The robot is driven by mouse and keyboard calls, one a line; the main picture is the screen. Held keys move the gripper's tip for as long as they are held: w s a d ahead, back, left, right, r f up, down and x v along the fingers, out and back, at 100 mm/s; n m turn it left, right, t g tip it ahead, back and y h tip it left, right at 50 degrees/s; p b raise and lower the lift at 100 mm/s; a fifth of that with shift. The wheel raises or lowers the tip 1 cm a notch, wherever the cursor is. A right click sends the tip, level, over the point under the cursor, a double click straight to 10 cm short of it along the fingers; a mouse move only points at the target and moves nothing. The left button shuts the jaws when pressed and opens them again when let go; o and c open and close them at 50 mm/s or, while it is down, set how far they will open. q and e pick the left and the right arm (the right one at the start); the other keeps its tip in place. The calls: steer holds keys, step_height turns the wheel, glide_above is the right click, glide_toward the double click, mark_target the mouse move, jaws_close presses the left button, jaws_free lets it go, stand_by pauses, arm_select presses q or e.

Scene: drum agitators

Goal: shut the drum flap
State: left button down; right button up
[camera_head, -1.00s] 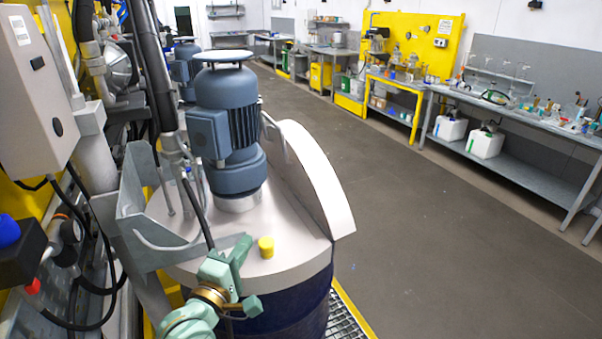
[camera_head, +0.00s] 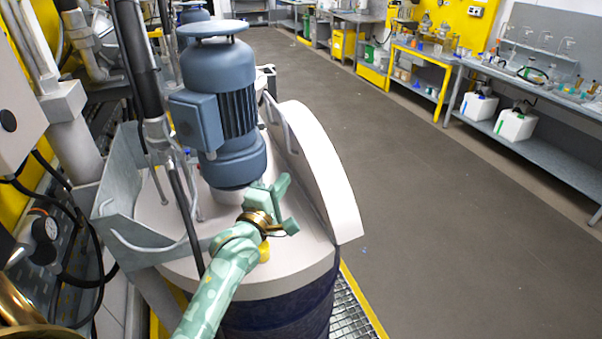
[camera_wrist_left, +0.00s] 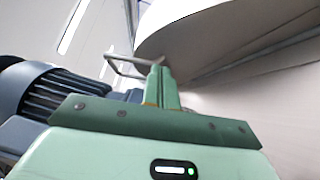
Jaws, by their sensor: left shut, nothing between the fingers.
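The dark blue drum (camera_head: 290,312) stands in the lower middle of the head view under a pale lid (camera_head: 175,230). Its pale curved flap (camera_head: 318,170) stands up, open, along the right side of the lid. A thin bar handle (camera_head: 275,122) is on the flap's motor-facing side. My left gripper (camera_head: 281,183) is shut and empty, above the lid between the motor and the flap. In the left wrist view its closed fingers (camera_wrist_left: 161,85) appear just in front of the flap (camera_wrist_left: 215,35) and beside the handle (camera_wrist_left: 122,66); contact cannot be told. My right gripper is not in view.
A blue-grey motor (camera_head: 222,105) rises from the lid, close left of my gripper. A grey bracket (camera_head: 120,205) and dark hoses flank the drum's left. A yellow cap (camera_head: 265,252) is partly hidden by my arm. The floor (camera_head: 430,230) to the right is clear.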

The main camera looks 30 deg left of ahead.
mark_target(308, 164)
arm_select(q)
steer(key=w, duration=0.1)
steer(key=w+d, duration=0.1)
steer(key=w, duration=0.1)
steer(key=shift+w+d+r, duration=0.25)
steer(key=shift+d+r, duration=0.05)
steer(key=shift+w+d, duration=0.4)
steer(key=shift+d, duration=0.05)
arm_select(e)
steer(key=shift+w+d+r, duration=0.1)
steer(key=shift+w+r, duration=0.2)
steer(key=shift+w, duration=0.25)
